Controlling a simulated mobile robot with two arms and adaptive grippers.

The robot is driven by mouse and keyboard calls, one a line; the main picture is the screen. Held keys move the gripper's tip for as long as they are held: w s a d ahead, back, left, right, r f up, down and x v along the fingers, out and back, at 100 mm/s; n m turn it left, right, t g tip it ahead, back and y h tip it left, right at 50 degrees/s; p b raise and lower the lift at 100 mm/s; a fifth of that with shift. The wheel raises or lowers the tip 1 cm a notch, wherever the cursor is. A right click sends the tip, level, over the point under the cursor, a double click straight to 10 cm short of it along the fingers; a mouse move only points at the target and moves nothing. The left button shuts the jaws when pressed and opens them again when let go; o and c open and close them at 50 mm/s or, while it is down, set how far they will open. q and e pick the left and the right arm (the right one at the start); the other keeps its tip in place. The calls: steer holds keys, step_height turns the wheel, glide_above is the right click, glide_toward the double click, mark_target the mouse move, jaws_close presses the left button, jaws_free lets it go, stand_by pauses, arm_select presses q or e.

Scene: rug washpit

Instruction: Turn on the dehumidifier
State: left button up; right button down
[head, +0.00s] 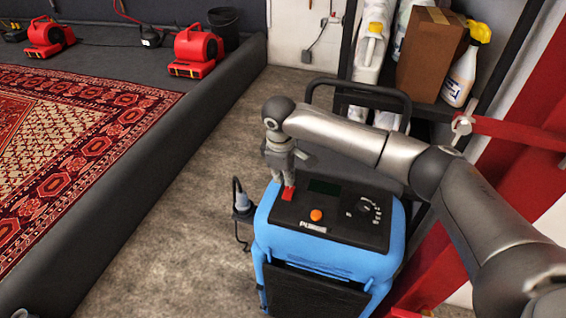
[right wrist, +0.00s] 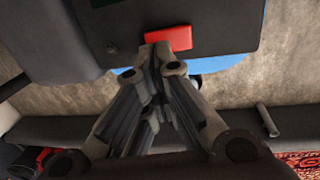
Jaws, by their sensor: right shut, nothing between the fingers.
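The dehumidifier (head: 325,255) is a blue box with a dark top panel, standing upright on the floor. The panel carries a red switch (head: 288,193), an orange button (head: 316,215), a dark display (head: 324,187) and a dial (head: 366,208). My right gripper (head: 287,183) is shut and empty, pointing down at the red switch. In the right wrist view its fingertips (right wrist: 160,50) overlap the near edge of the red switch (right wrist: 170,38); I cannot tell whether they touch it. The display looks dark. My left gripper is out of view.
A shelf with a cardboard box (head: 430,54), a spray bottle (head: 466,66) and a white jug (head: 371,42) stands behind the dehumidifier. A plug and cable (head: 241,203) hang at its left side. The pit's dark curb (head: 150,170) and a patterned rug (head: 70,120) lie left.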

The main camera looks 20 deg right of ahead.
mark_target(289, 193)
steer(key=shift+w+f, duration=0.1)
steer(key=shift+f, duration=0.95)
steer(key=shift+d+f+g+p, duration=0.1)
steer(key=shift+g+p, duration=0.3)
steer(key=shift+p, duration=0.25)
steer(key=shift+w+f, duration=0.1)
steer(key=shift+f, duration=0.05)
steer(key=shift+s+a+p, duration=0.45)
steer(key=shift+s+p, duration=0.2)
steer(key=shift+p, duration=0.4)
steer(key=shift+r, duration=0.25)
